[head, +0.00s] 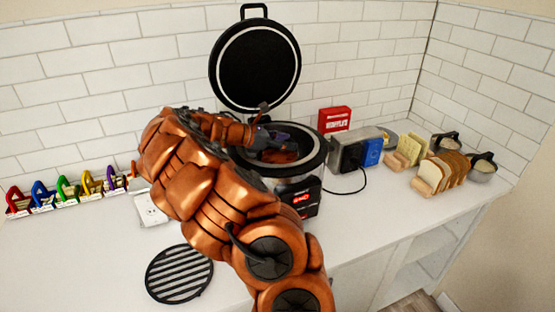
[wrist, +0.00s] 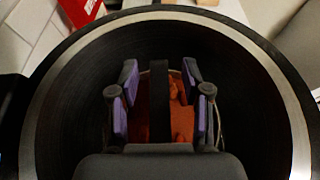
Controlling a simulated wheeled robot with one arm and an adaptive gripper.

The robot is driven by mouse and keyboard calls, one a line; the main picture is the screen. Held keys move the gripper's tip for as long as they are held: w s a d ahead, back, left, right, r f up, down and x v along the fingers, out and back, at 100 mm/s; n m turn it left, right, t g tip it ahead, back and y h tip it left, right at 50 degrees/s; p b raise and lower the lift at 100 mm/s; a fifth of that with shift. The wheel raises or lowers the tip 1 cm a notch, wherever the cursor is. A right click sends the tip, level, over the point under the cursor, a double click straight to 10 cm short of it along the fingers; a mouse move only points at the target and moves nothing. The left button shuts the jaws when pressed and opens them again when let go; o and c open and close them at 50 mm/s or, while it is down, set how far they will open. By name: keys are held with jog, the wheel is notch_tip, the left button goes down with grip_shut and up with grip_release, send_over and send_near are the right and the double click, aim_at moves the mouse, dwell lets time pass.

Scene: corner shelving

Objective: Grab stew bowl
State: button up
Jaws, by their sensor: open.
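The stew bowl (wrist: 182,118) shows in the wrist view as reddish-brown stew inside a round dark cooker, with a thin rim and a dark band across it. In the head view the stew (head: 279,156) is a small brown patch inside the cooker, partly hidden by my gripper. My gripper (wrist: 160,95) is open, its purple-padded fingers on either side of the dark band and over the stew. In the head view my gripper (head: 268,140) reaches into the cooker's opening from the left. I cannot tell whether the fingers touch the bowl.
The cooker (head: 312,150) has its round lid (head: 254,66) raised behind. Right of it are a red box (head: 334,120), a toaster (head: 352,150), bread slices (head: 440,172) and lidded pots (head: 483,167). A black grate (head: 179,274) lies front left. Colourful clips (head: 65,188) line the left.

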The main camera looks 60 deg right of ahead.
grip_shut()
dwell(0.4)
dwell(0.4)
